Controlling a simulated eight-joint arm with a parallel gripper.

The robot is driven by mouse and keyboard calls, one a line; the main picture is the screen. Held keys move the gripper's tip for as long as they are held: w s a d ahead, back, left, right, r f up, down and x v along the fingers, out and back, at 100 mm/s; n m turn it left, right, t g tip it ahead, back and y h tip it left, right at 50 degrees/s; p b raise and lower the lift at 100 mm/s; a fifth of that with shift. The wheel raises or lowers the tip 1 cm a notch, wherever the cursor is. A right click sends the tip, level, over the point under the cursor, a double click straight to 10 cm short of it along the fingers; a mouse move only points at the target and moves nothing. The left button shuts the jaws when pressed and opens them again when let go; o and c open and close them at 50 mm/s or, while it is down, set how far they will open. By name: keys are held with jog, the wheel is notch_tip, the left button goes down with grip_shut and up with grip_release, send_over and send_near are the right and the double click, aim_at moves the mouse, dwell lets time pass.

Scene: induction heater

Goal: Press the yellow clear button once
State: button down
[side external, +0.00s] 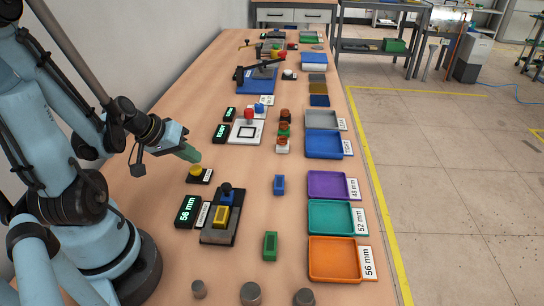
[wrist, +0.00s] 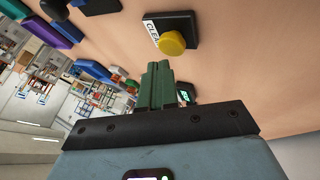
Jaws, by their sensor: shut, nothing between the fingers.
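The yellow clear button (side external: 195,169) sits on a small black base on the wooden table, left of centre in the side view. It also shows in the wrist view (wrist: 171,43), on its black base beside a white label reading CLEAR. My gripper (side external: 196,157) has green fingers pressed together with nothing between them. The fingertips (wrist: 158,66) are close to the button, just above it in the side view. In the wrist view a small gap shows between the tips and the button. I cannot tell the exact height above it.
A 56 mm display (side external: 187,212) and a black fixture with a yellow block (side external: 221,216) stand in front of the button. A white panel with red and blue buttons (side external: 246,131) lies behind it. Coloured trays, including an orange one (side external: 334,278), line the table's right edge.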

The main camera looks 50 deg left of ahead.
aim_at(196, 169)
jog(key=shift+r, duration=0.15)
jog(key=shift+r, duration=2.45)
jog(key=shift+w+d, duration=0.25)
jog(key=shift+d, duration=0.15)
jog(key=w+d+r+m, duration=0.2)
jog(key=d+m, duration=0.2)
jog(key=d, duration=0.3)
jog(key=w+d+r+m, duration=0.2)
jog(key=d+m, duration=0.2)
jog(key=d, duration=0.3)
jog(key=shift+w+d+r+y, duration=0.15)
jog(key=shift+w+d+y, duration=0.05)
jog(key=shift+y, duration=0.1)
